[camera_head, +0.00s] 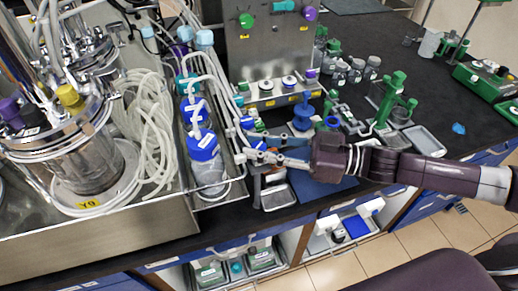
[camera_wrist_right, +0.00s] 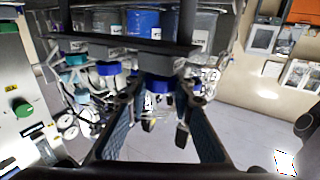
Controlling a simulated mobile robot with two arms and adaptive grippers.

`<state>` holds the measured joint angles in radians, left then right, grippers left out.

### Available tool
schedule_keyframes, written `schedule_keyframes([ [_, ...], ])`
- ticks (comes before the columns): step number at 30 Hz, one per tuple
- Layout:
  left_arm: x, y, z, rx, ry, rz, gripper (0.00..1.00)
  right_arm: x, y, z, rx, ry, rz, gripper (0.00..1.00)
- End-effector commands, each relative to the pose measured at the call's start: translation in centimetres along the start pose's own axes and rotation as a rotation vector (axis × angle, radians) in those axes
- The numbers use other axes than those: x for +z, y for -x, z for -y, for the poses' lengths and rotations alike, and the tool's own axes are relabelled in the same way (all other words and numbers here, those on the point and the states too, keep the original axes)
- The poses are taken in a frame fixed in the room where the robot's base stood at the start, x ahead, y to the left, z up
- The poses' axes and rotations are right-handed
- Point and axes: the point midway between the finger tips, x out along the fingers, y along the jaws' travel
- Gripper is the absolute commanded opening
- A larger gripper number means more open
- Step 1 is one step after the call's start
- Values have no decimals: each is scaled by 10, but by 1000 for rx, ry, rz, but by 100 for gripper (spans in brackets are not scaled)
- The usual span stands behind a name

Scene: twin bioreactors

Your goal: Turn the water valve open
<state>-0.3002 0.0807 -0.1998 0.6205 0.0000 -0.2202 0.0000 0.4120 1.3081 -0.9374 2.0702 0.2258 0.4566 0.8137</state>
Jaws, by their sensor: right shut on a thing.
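My right gripper (camera_head: 262,153) reaches in from the right in the head view. Its fingertips point left, beside the blue-capped bottle (camera_head: 204,165). In the right wrist view the gripper (camera_wrist_right: 163,98) has its two fingers either side of a small blue part (camera_wrist_right: 160,86), which I take to be the water valve's handle. The gripper is shut on it. The valve body is mostly hidden among tubes and fingers, and its turn position cannot be told. My left gripper is not in view.
A steel panel (camera_head: 268,50) with coloured knobs stands behind the gripper. A glass reactor vessel (camera_head: 85,160) with coiled tubing (camera_head: 150,125) is at left. Green stands (camera_head: 390,98) and small jars (camera_head: 355,72) sit on the black bench at right. White tubes crowd the fingertips.

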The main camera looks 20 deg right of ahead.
Motion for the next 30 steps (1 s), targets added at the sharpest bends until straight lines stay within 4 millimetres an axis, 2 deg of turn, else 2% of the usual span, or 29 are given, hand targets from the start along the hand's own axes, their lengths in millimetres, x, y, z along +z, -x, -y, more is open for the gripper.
schedule_keyframes([
  [11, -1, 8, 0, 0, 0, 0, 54, -3, -1, -2, -197, 2, -2, 0],
  [16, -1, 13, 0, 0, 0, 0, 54, -3, -2, -2, -345, 3, -3, 0],
  [30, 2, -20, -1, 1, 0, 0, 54, 2, -3, -1, -744, 3, -4, 0],
])
